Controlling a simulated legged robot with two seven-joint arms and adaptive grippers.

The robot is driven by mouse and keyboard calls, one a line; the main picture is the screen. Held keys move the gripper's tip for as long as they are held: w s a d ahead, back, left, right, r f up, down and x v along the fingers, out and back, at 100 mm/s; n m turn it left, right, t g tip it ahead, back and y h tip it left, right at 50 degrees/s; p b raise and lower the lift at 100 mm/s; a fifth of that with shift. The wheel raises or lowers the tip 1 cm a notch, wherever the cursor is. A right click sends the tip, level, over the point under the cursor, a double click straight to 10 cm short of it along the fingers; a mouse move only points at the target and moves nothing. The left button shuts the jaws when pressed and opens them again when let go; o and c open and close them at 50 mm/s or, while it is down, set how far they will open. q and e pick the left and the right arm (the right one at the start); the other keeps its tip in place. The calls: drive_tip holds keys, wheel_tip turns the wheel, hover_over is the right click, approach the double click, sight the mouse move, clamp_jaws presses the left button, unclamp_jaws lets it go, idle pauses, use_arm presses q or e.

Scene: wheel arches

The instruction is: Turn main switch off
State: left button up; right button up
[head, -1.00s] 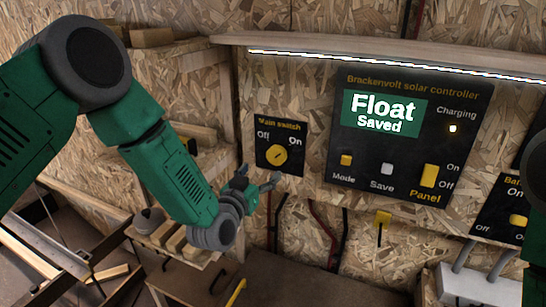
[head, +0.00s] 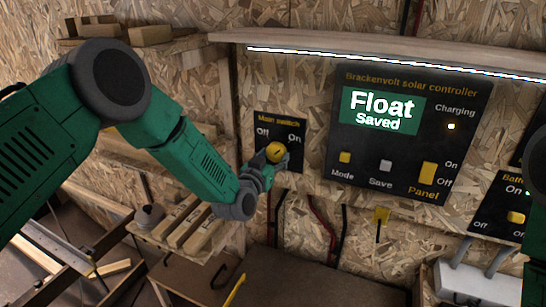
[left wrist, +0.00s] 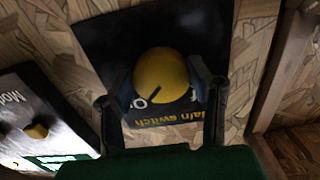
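The main switch (head: 256,125) is a black wall plate with a round yellow knob (head: 275,152), labelled Off at left and On at right. The knob's dark line points up and right, toward On. In the left wrist view the knob (left wrist: 160,76) sits between my two fingers, its dark line toward the lower left. My left gripper (head: 271,160) is at the knob, fingers spread on either side of it. It also shows in the left wrist view (left wrist: 162,85). Whether the fingers touch the knob is unclear. My right gripper is not in view.
The solar controller panel (head: 405,165) is right of the switch, its screen reading Float Saved. Another black panel (head: 500,207) is at the far right. Cables hang below the switch. A wooden shelf (head: 190,225) with blocks stands left.

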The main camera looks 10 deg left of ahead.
use_arm(q)
drive_tip(key=shift+d+r, duration=0.1)
drive_tip(key=shift+n+b, duration=0.55)
drive_tip(key=shift+n, duration=0.05)
drive_tip(key=n+b, duration=0.2)
drive_tip(key=n, duration=0.1)
drive_tip(key=n+b, duration=0.3)
drive_tip(key=n, duration=0.1)
drive_tip(key=shift+n+b, duration=0.35)
drive_tip(key=shift+n, duration=0.05)
drive_tip(key=n+b, duration=0.3)
drive_tip(key=n, duration=0.1)
drive_tip(key=shift+n, duration=0.3)
drive_tip(key=shift+r+n+b, duration=0.1)
drive_tip(key=shift+n+b, duration=1.9)
drive_tip(key=shift+n, duration=0.2)
